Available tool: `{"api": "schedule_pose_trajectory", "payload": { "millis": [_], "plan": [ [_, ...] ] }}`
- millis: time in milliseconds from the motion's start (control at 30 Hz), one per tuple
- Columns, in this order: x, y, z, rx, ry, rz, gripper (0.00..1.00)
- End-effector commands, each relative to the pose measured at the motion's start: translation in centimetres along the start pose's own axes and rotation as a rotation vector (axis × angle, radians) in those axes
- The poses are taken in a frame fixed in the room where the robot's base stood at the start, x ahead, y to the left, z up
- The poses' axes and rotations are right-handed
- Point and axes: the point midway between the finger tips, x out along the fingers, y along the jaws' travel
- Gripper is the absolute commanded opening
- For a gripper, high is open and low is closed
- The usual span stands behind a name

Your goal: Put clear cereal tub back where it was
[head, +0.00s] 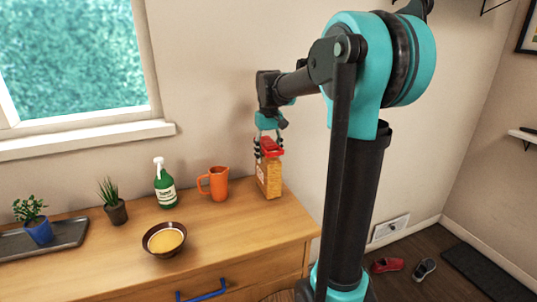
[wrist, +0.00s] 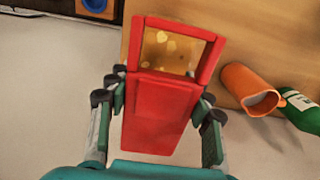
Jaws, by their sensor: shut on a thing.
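The clear cereal tub (head: 269,178) is a see-through box full of golden cereal with a red lid. It is upright at the right end of the wooden dresser top, at or just above the surface; I cannot tell if it touches. My gripper (head: 268,145) comes from above and is shut on the tub's red lid part. In the wrist view my gripper (wrist: 160,110) has a finger on each side of the red lid (wrist: 160,105), and cereal shows through its open window (wrist: 172,52).
A bowl of yellow food (head: 164,240), small plants and a dark tray (head: 72,236) are on the wooden top (head: 240,235). The wall is close behind.

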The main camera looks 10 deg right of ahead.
Motion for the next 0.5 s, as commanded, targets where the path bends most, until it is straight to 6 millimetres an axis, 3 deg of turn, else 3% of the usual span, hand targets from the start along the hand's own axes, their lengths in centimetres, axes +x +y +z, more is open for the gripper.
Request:
{"api": "schedule_pose_trajectory", "payload": {
  "millis": [167,200,367,500],
  "plan": [
    [0.15,0.0,-0.02,0.0,0.0,0.0,0.0],
    [0.19,0.0,-0.02,0.0,0.0,0.0,0.53],
    [0.16,0.01,-0.02,0.0,0.0,0.0,0.71],
    [0.16,0.0,-0.01,0.0,0.0,0.0,0.71]
  ]
}}
